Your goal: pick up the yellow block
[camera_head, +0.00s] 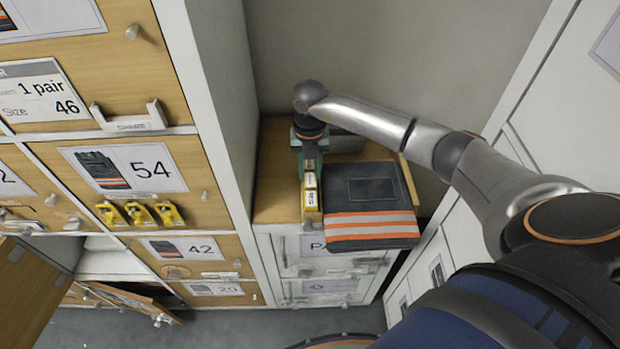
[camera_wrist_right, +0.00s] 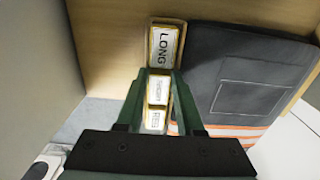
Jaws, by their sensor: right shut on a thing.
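Several small yellow blocks with white labels stand in a row in a narrow tray (camera_head: 312,217) on the wooden top. In the wrist view one end block (camera_wrist_right: 165,45) reads LONG and lies beyond my fingertips. My right gripper (camera_head: 310,162) reaches down at the row's far end. In the wrist view its green fingers (camera_wrist_right: 160,76) are shut on the middle yellow block (camera_wrist_right: 158,90), with a finger on each side. Another labelled block (camera_wrist_right: 155,119) shows between the fingers, nearer the palm. I cannot tell whether the held block is lifted. My left gripper is not in view.
A folded dark garment (camera_head: 372,190) with orange and pale stripes lies close to the right of the row. The wooden top (camera_head: 277,180) is bare on the left, beside a tall cabinet side. Yellow items (camera_head: 140,213) hang on the left cabinet. A cabinet stands at right.

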